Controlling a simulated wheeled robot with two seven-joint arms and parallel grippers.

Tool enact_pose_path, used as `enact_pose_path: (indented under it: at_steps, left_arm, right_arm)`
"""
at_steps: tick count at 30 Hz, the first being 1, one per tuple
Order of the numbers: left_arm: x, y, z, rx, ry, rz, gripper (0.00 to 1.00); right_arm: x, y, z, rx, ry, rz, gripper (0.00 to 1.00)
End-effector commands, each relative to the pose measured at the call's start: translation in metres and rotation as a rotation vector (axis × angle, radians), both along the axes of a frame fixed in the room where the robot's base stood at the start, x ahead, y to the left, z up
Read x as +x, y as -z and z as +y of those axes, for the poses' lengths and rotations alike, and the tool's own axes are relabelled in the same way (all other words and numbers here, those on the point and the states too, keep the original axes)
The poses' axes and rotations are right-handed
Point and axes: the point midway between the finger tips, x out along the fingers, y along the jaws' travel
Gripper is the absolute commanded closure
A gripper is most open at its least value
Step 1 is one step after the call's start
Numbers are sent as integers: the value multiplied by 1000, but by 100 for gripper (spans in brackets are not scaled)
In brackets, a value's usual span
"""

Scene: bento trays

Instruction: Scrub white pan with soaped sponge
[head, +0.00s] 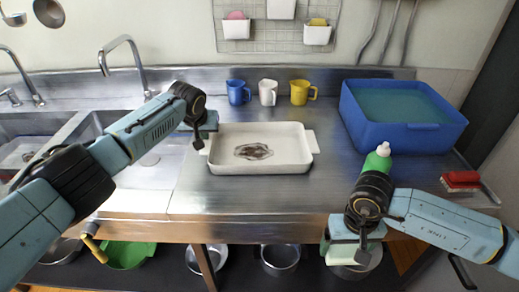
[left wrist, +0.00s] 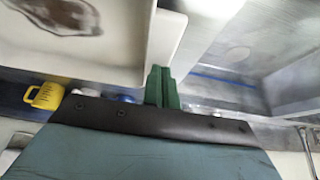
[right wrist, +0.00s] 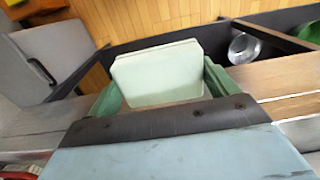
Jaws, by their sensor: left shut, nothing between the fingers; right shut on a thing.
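The white pan (head: 290,150) sits on the steel counter with a brown stain (head: 254,152) on its floor. It also shows in the left wrist view (left wrist: 120,50). My left gripper (head: 198,143) is shut and empty at the pan's left handle. In the left wrist view its closed green fingers (left wrist: 162,88) overlap the handle's edge; I cannot tell whether they touch it. My right gripper (right wrist: 157,85) is shut on a pale green sponge (right wrist: 157,72), in front of the counter's front edge. The sponge is partly hidden by the wrist in the head view (head: 350,252). I cannot see soap on it.
A green bottle with a white cap (head: 378,158) stands just behind my right wrist. A blue tub of water (head: 400,132) is at the back right, a red brush (head: 461,179) at the right. Blue, white and yellow mugs (head: 300,93) line the back. Sinks lie left.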

Motion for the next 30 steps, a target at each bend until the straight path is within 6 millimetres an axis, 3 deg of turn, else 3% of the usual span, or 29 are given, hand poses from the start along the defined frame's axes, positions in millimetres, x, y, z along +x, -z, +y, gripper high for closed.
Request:
enact_pose_path:
  at_steps: [8,30]
  left_arm:
    - [0,0,0,0,0,0,100]
    - [0,-53,0,0,0,1,100]
  right_arm:
    - [0,-2,0,0,0,0,33]
    - [0,-60,0,0,0,0,33]
